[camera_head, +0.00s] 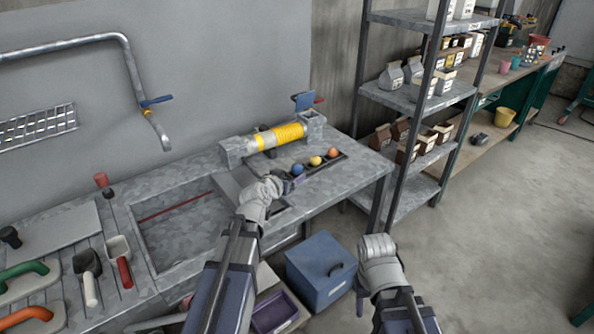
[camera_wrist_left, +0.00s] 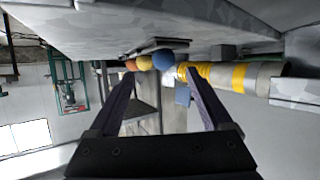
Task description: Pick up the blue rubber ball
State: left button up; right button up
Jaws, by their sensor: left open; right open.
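The blue rubber ball (camera_head: 297,169) sits at the near-left end of a row with a yellow ball (camera_head: 315,161) and an orange ball (camera_head: 333,153) on a dark narrow rack on the metal bench. My left gripper (camera_head: 287,184) is open, just left of and in front of the blue ball, partly hidden by its own wrist. In the left wrist view, the blue ball (camera_wrist_left: 163,59) shows beyond and between the open fingers (camera_wrist_left: 145,68), apparently apart from them. My right gripper (camera_head: 360,300) hangs in front of the bench, away from the balls.
A grey cylinder with yellow bands (camera_head: 275,137) lies behind the balls. A sink basin (camera_head: 185,230) is left of my left arm. A blue box (camera_head: 320,270) stands on the floor below. A metal shelf (camera_head: 415,100) with cartons stands at the right.

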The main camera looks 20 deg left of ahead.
aim_at(295, 170)
pick_arm(q)
jog(key=shift+a+b+x, duration=0.15)
jog(key=shift+b+x, duration=0.4)
jog(key=shift+x, duration=1.25)
jog(key=shift+a+b+x, duration=0.15)
jog(key=shift+b+x, duration=0.4)
jog(key=shift+x, duration=1.2)
jog(key=shift+r, duration=0.1)
jog(key=shift+c, duration=0.5)
grip_shut()
notch_tip(295, 170, up, 10)
jog(key=p, duration=1)
